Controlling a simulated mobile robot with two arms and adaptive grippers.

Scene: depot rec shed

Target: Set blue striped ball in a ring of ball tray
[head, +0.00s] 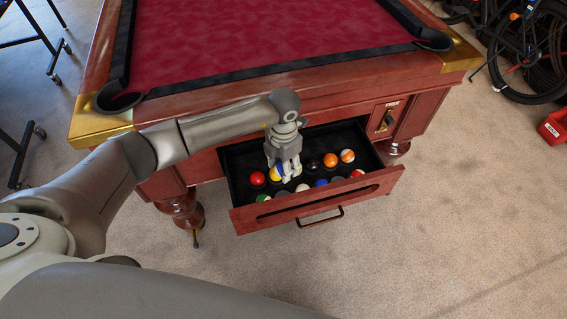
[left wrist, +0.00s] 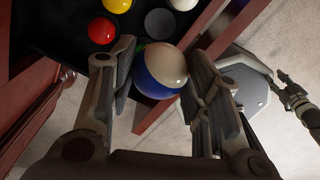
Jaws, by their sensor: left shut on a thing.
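My left gripper (head: 287,178) reaches down into the open drawer, the ball tray (head: 237,168), at the front of the pool table. It is shut on the blue striped ball (left wrist: 160,70), which is white and blue and sits between the two fingers in the left wrist view. The fingers hide much of that ball in the head view. The tray is black inside and holds several balls in rows. A flat grey round spot (left wrist: 160,23) shows beside the held ball, with no ball on it.
A red ball (head: 257,178), a black ball (head: 312,166) and an orange ball (head: 330,160) lie near the gripper. The drawer front (head: 320,205) has a dark handle. The red table top (head: 260,40) rises behind. A bicycle (head: 530,50) stands at the far right.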

